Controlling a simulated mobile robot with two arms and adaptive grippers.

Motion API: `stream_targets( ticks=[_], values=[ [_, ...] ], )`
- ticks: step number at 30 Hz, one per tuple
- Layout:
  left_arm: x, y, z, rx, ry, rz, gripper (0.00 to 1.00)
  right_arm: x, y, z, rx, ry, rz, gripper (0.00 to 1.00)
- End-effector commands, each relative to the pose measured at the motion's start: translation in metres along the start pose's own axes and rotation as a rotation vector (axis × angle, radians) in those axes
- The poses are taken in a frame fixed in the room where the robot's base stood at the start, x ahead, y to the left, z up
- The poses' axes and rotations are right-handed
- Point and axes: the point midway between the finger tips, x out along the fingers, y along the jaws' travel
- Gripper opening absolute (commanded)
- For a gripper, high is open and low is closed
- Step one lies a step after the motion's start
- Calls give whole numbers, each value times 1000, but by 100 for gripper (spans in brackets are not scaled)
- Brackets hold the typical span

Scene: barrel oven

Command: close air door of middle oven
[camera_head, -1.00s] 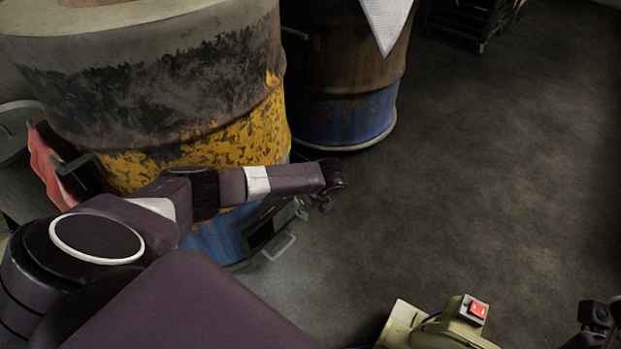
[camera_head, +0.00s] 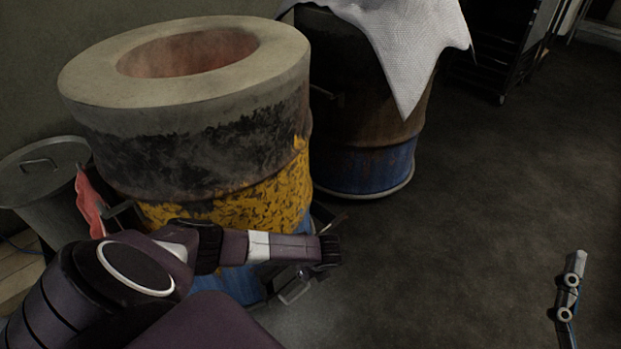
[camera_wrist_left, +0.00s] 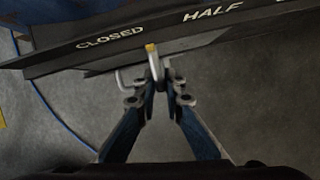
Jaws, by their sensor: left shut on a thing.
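The middle oven is a barrel (camera_head: 190,150) with a thick pale rim and worn black, yellow and blue paint. In the left wrist view, its dark air door strip reads CLOSED (camera_wrist_left: 110,38) and HALF (camera_wrist_left: 212,12). A pale pointer with a yellow tip (camera_wrist_left: 151,48) stands between the words, just right of CLOSED. My left gripper (camera_wrist_left: 159,86) is shut on the metal air door handle (camera_wrist_left: 127,82) below the strip. In the head view, my left gripper (camera_head: 308,274) is low at the barrel's front right. My right gripper (camera_head: 570,288) is at the right; its jaws are unclear.
A second barrel (camera_head: 370,150), draped with a white cloth (camera_head: 410,45), stands behind to the right. A lidded metal bin (camera_head: 40,165) and a red item (camera_head: 90,200) are at the left. A dark rack (camera_head: 500,60) stands at the back. The floor at right is mostly clear.

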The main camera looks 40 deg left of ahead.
Motion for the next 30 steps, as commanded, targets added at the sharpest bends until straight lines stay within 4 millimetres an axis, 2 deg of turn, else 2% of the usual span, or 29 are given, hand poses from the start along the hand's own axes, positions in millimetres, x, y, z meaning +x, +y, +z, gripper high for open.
stream_targets(
  ticks=[6,12,16,21,30],
  values=[
    [-4,16,-4,6,4,4,0,-13,9,65,-11,-323,17,69],
    [-4,26,-6,6,3,3,0,-38,15,108,-16,-546,30,69],
    [-4,30,-7,5,4,3,0,-52,18,126,-17,-644,36,69],
    [-3,33,-8,6,4,4,0,-64,20,138,-18,-715,40,69],
    [-2,36,-10,6,5,7,0,-68,21,142,-18,-740,42,69]
  ],
)
